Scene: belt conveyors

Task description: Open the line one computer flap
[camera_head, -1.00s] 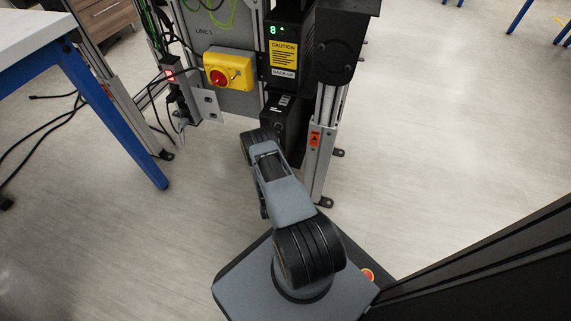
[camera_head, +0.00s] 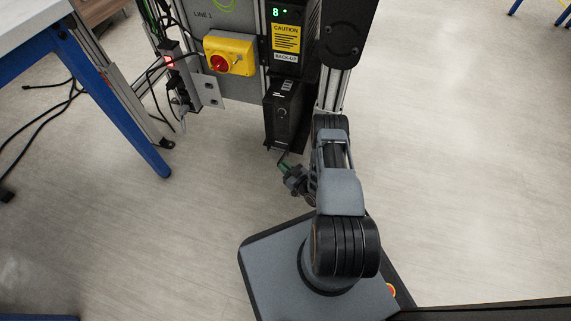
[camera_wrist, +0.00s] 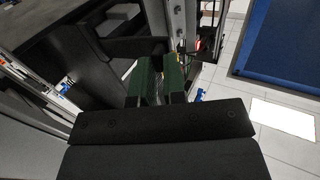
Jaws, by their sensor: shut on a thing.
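The line one computer (camera_head: 284,108) is an upright black box low on the frame, under the box with the yellow caution label. My gripper (camera_head: 286,165), with green finger pads, is low at the computer's front, just below its lower edge. In the wrist view my gripper (camera_wrist: 160,78) is shut on a thin dark part, which appears to be the flap. A dark panel (camera_wrist: 130,47) runs to the fingers there. The flap stands out a little from the computer's lower front; its full shape and angle are hidden or too small to tell.
A yellow switch box with a red knob (camera_head: 229,54) is at the left of the computer. A grey metal post (camera_head: 332,90) stands close at its right, behind my arm. A blue-legged table (camera_head: 110,95) stands at the left. The floor (camera_head: 460,170) at the right is clear.

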